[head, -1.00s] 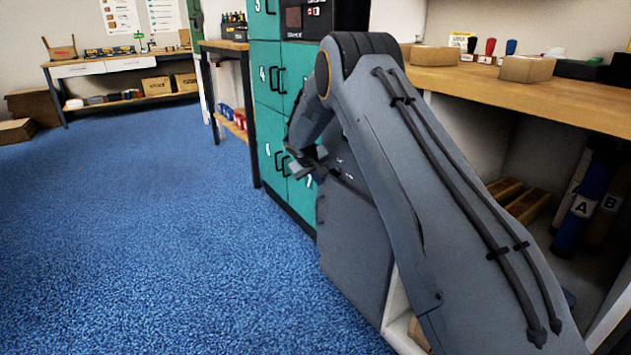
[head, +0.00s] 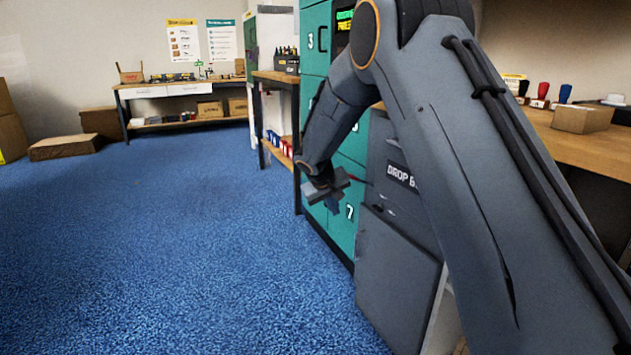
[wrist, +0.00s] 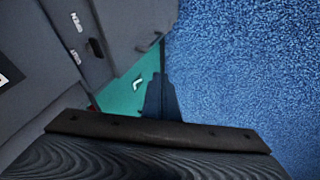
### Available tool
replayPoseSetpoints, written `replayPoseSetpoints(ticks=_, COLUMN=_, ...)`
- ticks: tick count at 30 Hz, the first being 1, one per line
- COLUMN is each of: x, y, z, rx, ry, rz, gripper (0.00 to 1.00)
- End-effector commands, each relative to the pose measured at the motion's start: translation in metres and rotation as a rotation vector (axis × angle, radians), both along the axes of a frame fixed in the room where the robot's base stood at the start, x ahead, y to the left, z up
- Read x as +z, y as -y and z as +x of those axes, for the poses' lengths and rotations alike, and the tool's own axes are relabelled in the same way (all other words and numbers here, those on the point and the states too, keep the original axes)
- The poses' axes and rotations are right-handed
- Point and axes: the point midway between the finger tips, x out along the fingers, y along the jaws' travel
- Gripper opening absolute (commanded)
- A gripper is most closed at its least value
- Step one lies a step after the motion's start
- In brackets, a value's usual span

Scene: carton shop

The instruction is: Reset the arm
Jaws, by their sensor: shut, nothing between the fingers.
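My arm reaches forward across the right half of the head view and bends down at the elbow. My gripper (head: 328,190) hangs at its end in front of the teal lockers (head: 345,225), near the door numbered 7. It is shut with nothing between its fingers. In the wrist view the dark gripper (wrist: 160,100) points at a strip of teal locker door (wrist: 125,90), with blue carpet to the right. I cannot tell whether it touches the locker. My forearm hides part of the lockers and the counter.
A grey drop box (head: 398,255) stands right beside the gripper. A wooden counter (head: 575,145) with a small carton (head: 582,119) and stamps is at the right. A workbench (head: 180,88) stands at the back. The blue carpet (head: 170,250) at left is clear.

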Motion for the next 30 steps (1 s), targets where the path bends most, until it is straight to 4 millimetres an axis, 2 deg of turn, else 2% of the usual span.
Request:
replayPoseSetpoints(ticks=1, x=0.008, y=-0.022, z=-0.025, rx=0.024, ry=-0.025, rz=0.016, gripper=0.00)
replayPoseSetpoints(ticks=5, x=0.018, y=-0.070, z=-0.101, rx=0.082, ry=-0.110, rz=0.063, gripper=0.00)
replayPoseSetpoints(ticks=6, x=0.020, y=-0.083, z=-0.126, rx=0.100, ry=-0.137, rz=0.077, gripper=0.00)
replayPoseSetpoints(ticks=11, x=0.028, y=-0.123, z=-0.229, rx=0.171, ry=-0.243, rz=0.129, gripper=0.00)
replayPoseSetpoints(ticks=12, x=0.029, y=-0.130, z=-0.256, rx=0.189, ry=-0.270, rz=0.143, gripper=0.00)
replayPoseSetpoints(ticks=15, x=0.031, y=-0.142, z=-0.322, rx=0.233, ry=-0.334, rz=0.172, gripper=0.00)
replayPoseSetpoints(ticks=18, x=0.030, y=-0.147, z=-0.373, rx=0.265, ry=-0.384, rz=0.195, gripper=0.00)
replayPoseSetpoints(ticks=24, x=0.028, y=-0.148, z=-0.446, rx=0.310, ry=-0.454, rz=0.225, gripper=0.00)
replayPoseSetpoints(ticks=30, x=0.024, y=-0.142, z=-0.503, rx=0.345, ry=-0.509, rz=0.248, gripper=0.00)
